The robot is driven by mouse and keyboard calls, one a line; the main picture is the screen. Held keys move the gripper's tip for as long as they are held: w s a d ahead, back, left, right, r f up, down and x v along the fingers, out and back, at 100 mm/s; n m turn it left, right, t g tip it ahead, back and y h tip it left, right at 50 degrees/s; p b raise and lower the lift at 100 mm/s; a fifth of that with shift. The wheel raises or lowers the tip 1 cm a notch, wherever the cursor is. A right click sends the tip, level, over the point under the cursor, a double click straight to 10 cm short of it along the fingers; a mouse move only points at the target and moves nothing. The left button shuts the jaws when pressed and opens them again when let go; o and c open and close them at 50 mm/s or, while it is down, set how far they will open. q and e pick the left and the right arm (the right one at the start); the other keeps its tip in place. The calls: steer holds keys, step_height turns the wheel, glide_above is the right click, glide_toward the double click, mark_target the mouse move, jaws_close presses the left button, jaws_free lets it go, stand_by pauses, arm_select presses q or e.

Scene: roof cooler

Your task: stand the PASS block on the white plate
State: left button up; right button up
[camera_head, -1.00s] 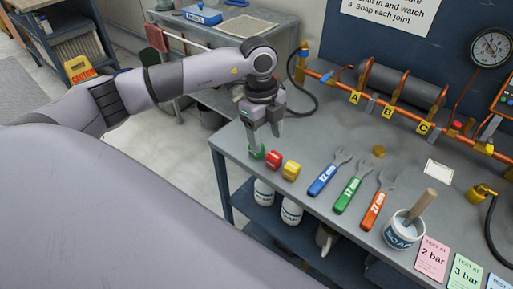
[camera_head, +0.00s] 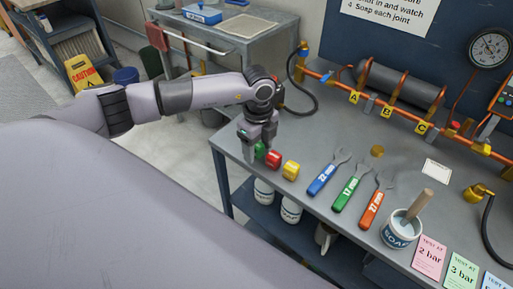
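Green (camera_head: 260,150), red (camera_head: 273,159) and yellow (camera_head: 290,170) blocks lie in a row at the left end of the grey bench. I cannot read any lettering on them, so PASS is not legible. My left gripper (camera_head: 259,149) points down at the green block, its fingers apart on either side of it and partly hiding it. I cannot see a clear grip on it. The white plate (camera_head: 437,171) lies flat and empty on the bench toward the right. My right gripper is not in view.
Blue (camera_head: 322,180), green (camera_head: 346,194) and red (camera_head: 371,209) handled wrenches lie between the blocks and a soap pot (camera_head: 399,232) with a brush. A copper pipe assembly (camera_head: 400,125) runs along the back. Coloured cards (camera_head: 430,257) lie at the front right.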

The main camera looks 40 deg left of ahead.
arm_select(q)
steer(key=c, duration=1)
steer(key=shift+r, duration=0.15)
